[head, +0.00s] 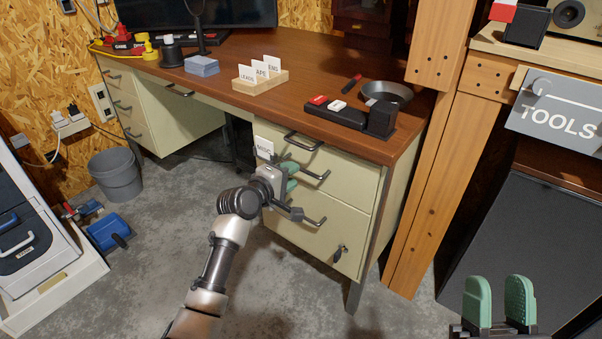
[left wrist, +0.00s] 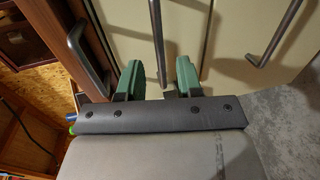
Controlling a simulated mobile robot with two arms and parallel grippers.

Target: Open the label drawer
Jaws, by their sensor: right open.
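The desk's right pedestal has a cream top drawer with a dark bar handle (head: 303,141), a middle handle (head: 318,174) and a lower handle (head: 314,221). My left gripper (head: 290,177) is at the middle handle, its green fingers partly hidden by its own body. In the left wrist view its fingers (left wrist: 160,80) stand apart, with the end of the middle handle (left wrist: 157,40) between them and gaps on both sides. A small white card (head: 264,147) shows beside the top drawer. My right gripper (head: 500,303) is open and empty at lower right.
The desktop (head: 230,110) holds a wooden card rack (head: 260,85), a black tray (head: 335,113) and a metal bowl (head: 388,92). A wooden post (head: 440,190) stands right of the desk.

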